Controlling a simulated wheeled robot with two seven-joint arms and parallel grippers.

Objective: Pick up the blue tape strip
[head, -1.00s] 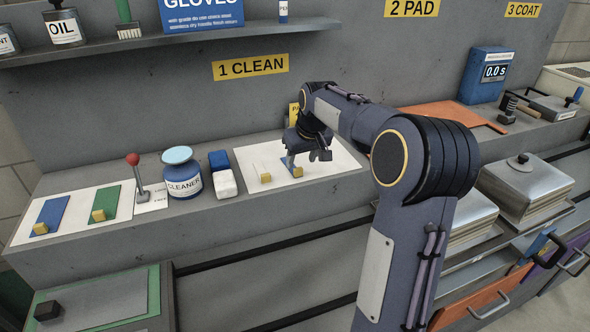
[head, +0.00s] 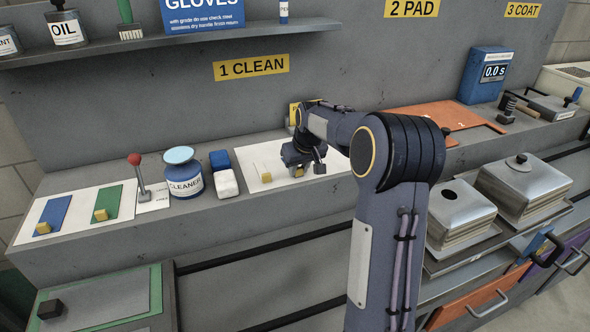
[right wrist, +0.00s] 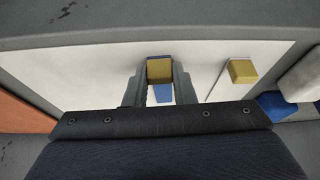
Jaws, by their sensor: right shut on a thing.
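The blue tape strip (right wrist: 162,94) carries a mustard-yellow tab (right wrist: 160,70), which sits between my right gripper's fingers (right wrist: 160,84) in the right wrist view. The blue part is mostly hidden there by the gripper. My right gripper is shut on the tab. I cannot tell whether the strip touches the sheet. My left gripper is not in view.
A pale strip with a yellow tab (head: 266,177) lies left of the gripper. Another blue strip (head: 55,212) and a green strip (head: 108,200) lie at far left.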

